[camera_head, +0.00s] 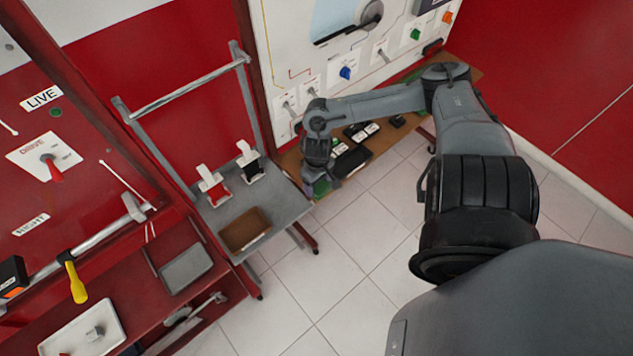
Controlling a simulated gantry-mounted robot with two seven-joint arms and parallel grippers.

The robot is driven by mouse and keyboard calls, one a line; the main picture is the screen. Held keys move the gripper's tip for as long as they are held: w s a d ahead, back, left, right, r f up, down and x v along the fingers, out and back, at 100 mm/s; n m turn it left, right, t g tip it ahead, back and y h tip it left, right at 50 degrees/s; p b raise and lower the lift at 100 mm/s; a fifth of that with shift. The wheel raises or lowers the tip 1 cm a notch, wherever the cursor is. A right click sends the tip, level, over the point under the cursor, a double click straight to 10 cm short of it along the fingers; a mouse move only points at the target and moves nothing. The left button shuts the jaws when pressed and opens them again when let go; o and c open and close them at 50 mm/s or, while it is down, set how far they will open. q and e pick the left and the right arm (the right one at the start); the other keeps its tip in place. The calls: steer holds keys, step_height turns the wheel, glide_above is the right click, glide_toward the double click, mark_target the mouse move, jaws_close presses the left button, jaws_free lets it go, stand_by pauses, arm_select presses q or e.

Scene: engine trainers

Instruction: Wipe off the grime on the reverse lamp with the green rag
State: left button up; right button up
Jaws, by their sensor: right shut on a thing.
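My right arm comes in from the right, and its gripper (320,183) points down beside the right end of the grey trolley, by the wooden bench. It is shut on the green rag (321,188), of which only a small green patch shows between the fingers. I cannot pick out the reverse lamp for certain. A small dark green round lamp (56,112) sits below the LIVE label on the red panel at the left, but its own label is not readable. My left gripper is not in view.
The wooden bench (290,160) below the white panel (285,60) carries dark boxes. Tiled floor (340,270) is clear.

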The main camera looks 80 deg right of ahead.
steer(key=o, duration=0.3)
steer(key=shift+c, duration=1)
steer(key=shift+s+t, duration=0.2)
steer(key=shift+t, duration=0.3)
steer(key=shift+t, duration=0.4)
